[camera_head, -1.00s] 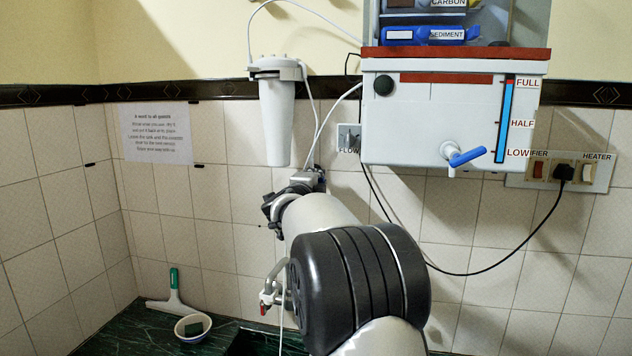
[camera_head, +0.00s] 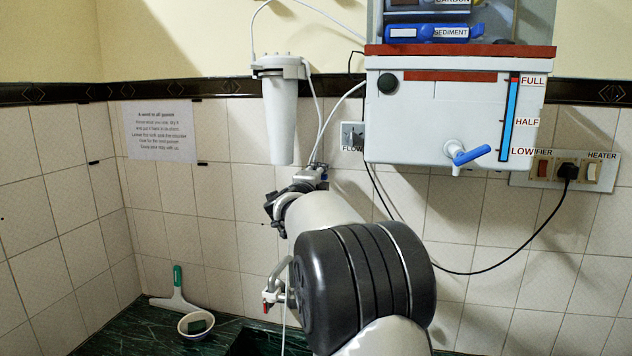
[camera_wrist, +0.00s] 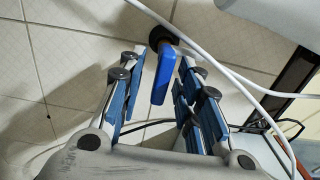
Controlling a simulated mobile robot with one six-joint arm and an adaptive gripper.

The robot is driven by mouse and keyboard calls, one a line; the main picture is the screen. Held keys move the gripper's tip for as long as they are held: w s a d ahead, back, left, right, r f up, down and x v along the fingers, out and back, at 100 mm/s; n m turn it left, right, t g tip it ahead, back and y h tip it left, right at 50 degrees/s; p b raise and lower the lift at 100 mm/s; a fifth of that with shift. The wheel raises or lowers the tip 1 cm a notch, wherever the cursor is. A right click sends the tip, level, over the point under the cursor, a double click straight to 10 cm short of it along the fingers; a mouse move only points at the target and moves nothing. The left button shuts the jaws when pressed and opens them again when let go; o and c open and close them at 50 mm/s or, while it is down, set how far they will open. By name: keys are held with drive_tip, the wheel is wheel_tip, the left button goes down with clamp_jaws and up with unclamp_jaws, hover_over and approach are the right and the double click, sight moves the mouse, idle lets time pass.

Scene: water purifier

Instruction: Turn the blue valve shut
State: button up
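A blue valve lever (camera_wrist: 163,72) shows in the wrist view, on a dark round stem (camera_wrist: 163,38) by the tiled wall. My gripper (camera_wrist: 161,66) is open, with one blue-padded finger on each side of the lever. A narrow gap shows on each side, and I cannot tell whether either finger touches it. In the head view my gripper (camera_head: 312,180) is small and dark, below the white filter housing, and my arm hides most of it. The blue valve is not clear there. A separate blue tap handle (camera_head: 472,155) is on the white tank.
The white tank (camera_head: 430,120) hangs on the wall to the right. White tubes (camera_wrist: 222,70) pass close to my gripper. A black cable (camera_head: 500,262) runs to the wall switch panel (camera_head: 545,172). A squeegee (camera_head: 177,290) and white bowl (camera_head: 196,325) are on the dark green counter.

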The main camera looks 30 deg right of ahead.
drive_tip(key=v, duration=1.1)
drive_tip(key=shift+s+a, duration=0.3)
drive_tip(key=s+a+n+t+y, duration=0.3)
drive_tip(key=a+n+y, duration=0.75)
drive_tip(key=a, duration=0.55)
drive_tip(key=s+a+f+n+g+y, duration=0.2)
drive_tip(key=s+a+f+n+y, duration=0.1)
drive_tip(key=s+a+f+n, duration=0.45)
drive_tip(key=s+a+f+n+g, duration=0.1)
drive_tip(key=s+f+n+g, duration=0.3)
drive_tip(key=s, duration=0.9)
drive_tip(key=s+a+f+n+g, duration=0.1)
drive_tip(key=s+f+n+g, duration=0.3)
drive_tip(key=s+f, duration=0.6)
drive_tip(key=s+n, duration=0.1)
drive_tip(key=s, duration=0.2)
drive_tip(key=shift+a+n, duration=0.4)
